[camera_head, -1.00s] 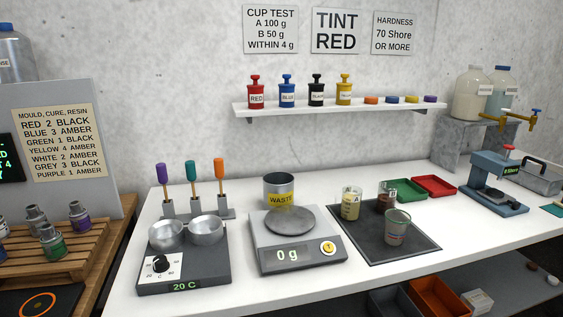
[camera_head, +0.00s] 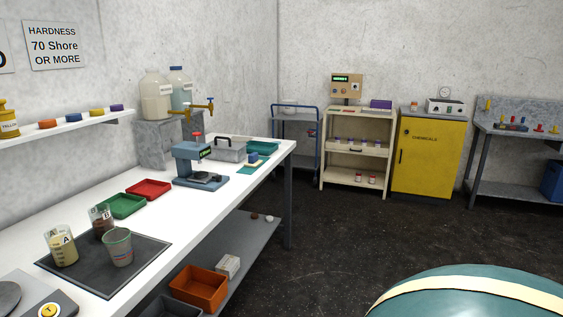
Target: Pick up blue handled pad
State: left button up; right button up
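A small blue block-like thing (camera_head: 253,156), which looks like the blue handled pad, is at the far right end of the white bench (camera_head: 104,190). It appears to rest on a flat green sheet (camera_head: 250,165). It is too small to make out its handle clearly. Neither of my grippers is in view.
Near the pad are a grey handled box (camera_head: 228,151), a teal tray (camera_head: 263,149) and a blue-grey press (camera_head: 200,170). Red (camera_head: 149,190) and green (camera_head: 121,206) trays sit nearer. Dark floor (camera_head: 340,235) lies clear right of the bench. A teal, cream-banded curve at bottom right is unclear.

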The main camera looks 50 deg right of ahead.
aim_at(253, 161)
jog(key=z, duration=1.4)
